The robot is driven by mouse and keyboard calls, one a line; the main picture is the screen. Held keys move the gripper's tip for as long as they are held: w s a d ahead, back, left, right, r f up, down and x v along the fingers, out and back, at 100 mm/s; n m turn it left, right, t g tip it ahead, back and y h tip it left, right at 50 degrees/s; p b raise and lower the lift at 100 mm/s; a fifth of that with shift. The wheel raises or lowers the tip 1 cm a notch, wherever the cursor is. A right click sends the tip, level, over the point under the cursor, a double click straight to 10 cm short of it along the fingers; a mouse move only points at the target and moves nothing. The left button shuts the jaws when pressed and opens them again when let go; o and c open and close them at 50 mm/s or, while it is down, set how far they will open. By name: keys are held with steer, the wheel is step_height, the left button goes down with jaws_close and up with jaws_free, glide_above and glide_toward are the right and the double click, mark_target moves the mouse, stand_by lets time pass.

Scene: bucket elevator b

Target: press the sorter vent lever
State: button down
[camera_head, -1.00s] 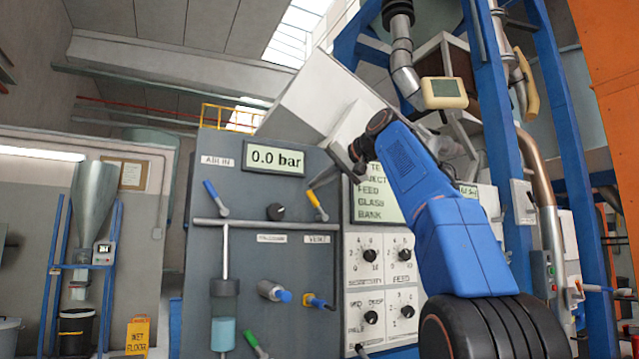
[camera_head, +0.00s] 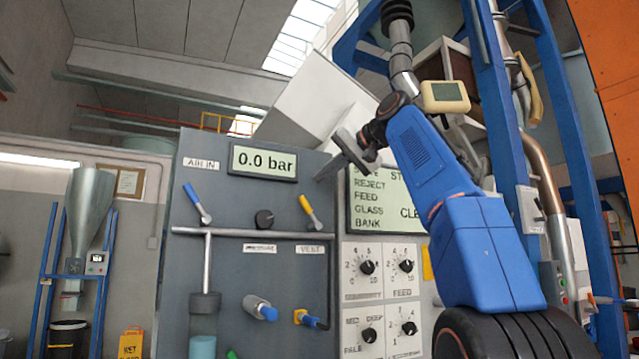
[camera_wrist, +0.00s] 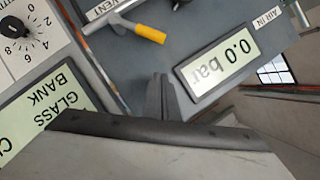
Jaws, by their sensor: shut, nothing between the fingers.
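A lever with a yellow handle (camera_head: 308,208) is on the upper right of the grey panel, above the VENT label (camera_head: 311,249). The yellow handle also shows in the wrist view (camera_wrist: 150,34), upper middle. My gripper (camera_head: 320,177) is shut and empty, slightly above and right of the yellow handle in the head view. Its fingers (camera_wrist: 161,98) in the wrist view appear apart from the handle, toward the pressure display.
The pressure display (camera_head: 263,163) reads 0.0 bar. A blue-handled lever (camera_head: 196,203), a black knob (camera_head: 264,219) and a blue-tipped fitting (camera_head: 260,308) are on the same panel. A green screen (camera_head: 385,200) and dial panel (camera_head: 385,265) stand close at right.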

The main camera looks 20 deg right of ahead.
steer(key=v, duration=0.7)
steer(key=shift+s+d, duration=0.3)
steer(key=shift+s, duration=0.05)
steer(key=shift+f, duration=0.1)
steer(key=s+a+f+g+h, duration=0.1)
steer(key=s+a+f+g, duration=0.1)
steer(key=f, duration=1)
steer(key=s+a+f+g+h, duration=0.1)
steer(key=s+a+f, duration=0.15)
steer(key=f, duration=0.95)
steer(key=s+a+f+g, duration=0.2)
steer(key=a+f, duration=0.1)
steer(key=f, duration=0.9)
steer(key=s+f+n+g+h, duration=0.1)
steer(key=s+f, duration=0.5)
steer(key=f, duration=0.7)
steer(key=s+a+f+n+g, duration=0.1)
steer(key=s+f+n, duration=0.1)
steer(key=s+f, duration=0.5)
steer(key=s+f+n+g+h, duration=0.1)
steer(key=s+f, duration=0.5)
steer(key=f, duration=1.3)
steer(key=shift+s+a+f+n+g+h, duration=0.25)
steer(key=shift+s+a+n+g+h, duration=0.05)
steer(key=shift+s+a+n, duration=0.1)
